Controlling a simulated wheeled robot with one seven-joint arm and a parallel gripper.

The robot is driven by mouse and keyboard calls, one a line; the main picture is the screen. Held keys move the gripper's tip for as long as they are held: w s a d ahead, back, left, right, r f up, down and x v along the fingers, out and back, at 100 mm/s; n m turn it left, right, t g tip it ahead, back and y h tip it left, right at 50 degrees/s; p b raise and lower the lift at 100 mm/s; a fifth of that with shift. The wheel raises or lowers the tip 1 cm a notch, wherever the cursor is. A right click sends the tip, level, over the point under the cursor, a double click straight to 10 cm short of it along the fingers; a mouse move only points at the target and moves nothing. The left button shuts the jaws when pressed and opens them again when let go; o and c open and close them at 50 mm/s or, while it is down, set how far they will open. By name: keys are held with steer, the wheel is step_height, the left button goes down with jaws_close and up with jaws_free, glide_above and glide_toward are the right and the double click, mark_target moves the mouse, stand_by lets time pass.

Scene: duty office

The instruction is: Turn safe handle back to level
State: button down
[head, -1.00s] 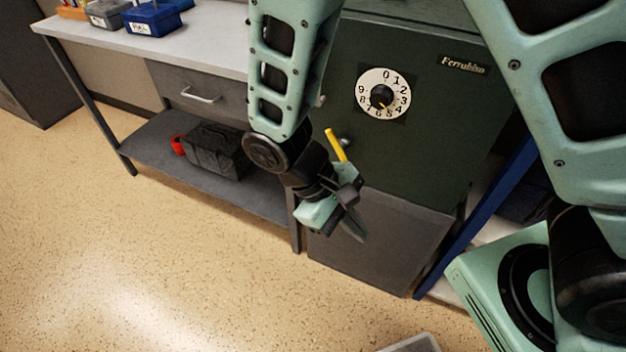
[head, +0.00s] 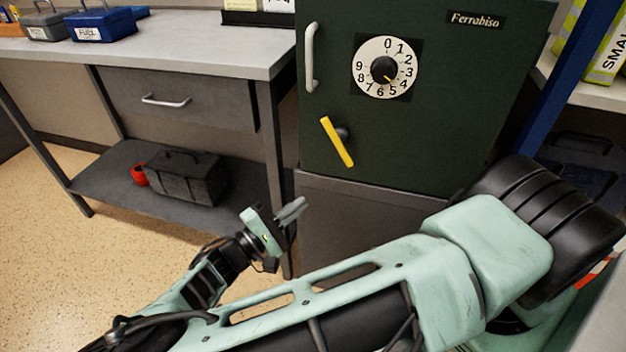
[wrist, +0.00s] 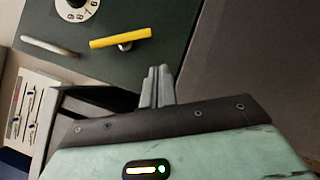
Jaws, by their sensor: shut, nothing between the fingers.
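The dark green safe (head: 430,130) stands on a grey base. Its yellow handle (head: 337,142) is on the lower left of the door and is steeply tilted, upper end to the left, lower end to the right. The handle also shows in the wrist view (wrist: 120,38), above the fingers and apart from them. My gripper (head: 292,211) is below and left of the handle in the head view, in front of the grey base, touching nothing. Its fingers are together and empty, as the wrist view (wrist: 157,88) shows.
A numbered dial (head: 385,68) and a pale vertical pull (head: 310,56) are on the safe door. A desk (head: 200,45) with a drawer and a lower shelf holding a black toolbox (head: 175,178) stands at left. A blue rack post (head: 570,90) is at right.

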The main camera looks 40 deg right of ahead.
steer(key=shift+w+a+f+t+h, duration=0.1)
steer(key=shift+w+a+t+h, duration=0.4)
steer(key=shift+w+a+t, duration=0.4)
steer(key=s+r+x, duration=0.1)
steer(key=s+x, duration=0.1)
steer(key=x, duration=1.1)
steer(key=shift+s, duration=0.4)
